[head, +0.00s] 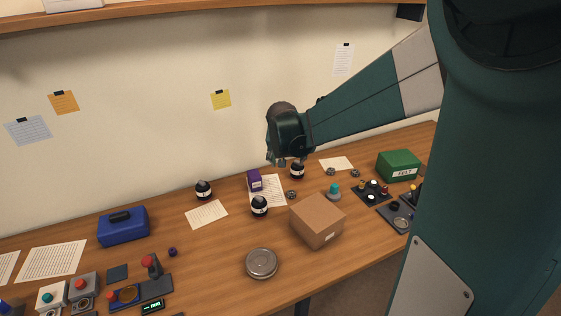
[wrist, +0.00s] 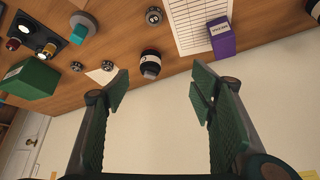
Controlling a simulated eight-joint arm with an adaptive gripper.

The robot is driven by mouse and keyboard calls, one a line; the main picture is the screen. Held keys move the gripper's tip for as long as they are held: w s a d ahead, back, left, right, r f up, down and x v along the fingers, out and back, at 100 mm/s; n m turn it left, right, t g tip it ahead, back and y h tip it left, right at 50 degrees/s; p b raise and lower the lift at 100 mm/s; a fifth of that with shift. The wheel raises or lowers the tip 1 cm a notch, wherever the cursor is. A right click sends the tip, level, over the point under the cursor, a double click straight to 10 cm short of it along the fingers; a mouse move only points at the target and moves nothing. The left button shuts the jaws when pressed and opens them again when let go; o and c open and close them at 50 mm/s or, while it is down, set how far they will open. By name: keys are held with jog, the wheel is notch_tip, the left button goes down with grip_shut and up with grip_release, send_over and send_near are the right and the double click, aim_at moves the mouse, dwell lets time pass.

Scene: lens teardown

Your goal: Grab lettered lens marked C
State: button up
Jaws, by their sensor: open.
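Several small dark discs that look like lenses lie on the wooden table: one (head: 292,194) near the cardboard box, one (head: 331,171) and another (head: 356,173) further right. In the wrist view they appear as one disc (wrist: 153,14) at the top and two (wrist: 77,66) (wrist: 107,65) at the left. Markings on them are too small to read, so I cannot tell which is C. My gripper (head: 279,160) is above the back of the table, left of the two right-hand discs. In the wrist view my gripper (wrist: 157,90) is open and empty.
A black bottle (head: 297,171) stands close by my gripper. A purple box (head: 254,180), another black bottle (head: 260,206), a cardboard box (head: 318,220), a teal-topped item (head: 333,192) and a green box (head: 398,165) stand around the discs. The wall is close behind.

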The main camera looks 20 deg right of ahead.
jog(key=m+h, duration=0.1)
jog(key=m, duration=0.1)
send_near(297, 166)
jog(key=shift+g, duration=0.4)
jog(key=x, duration=0.2)
jog(key=w+x, duration=0.1)
jog(key=x, duration=0.1)
jog(key=shift+w+d+f, duration=0.1)
jog(key=shift+w, duration=0.05)
jog(key=shift+d+f, duration=0.1)
jog(key=shift+f, duration=0.05)
jog(key=shift+x, duration=1.15)
jog(key=shift+b+x, duration=1)
jog(key=shift+x, duration=1.65)
jog(key=c, duration=1.3)
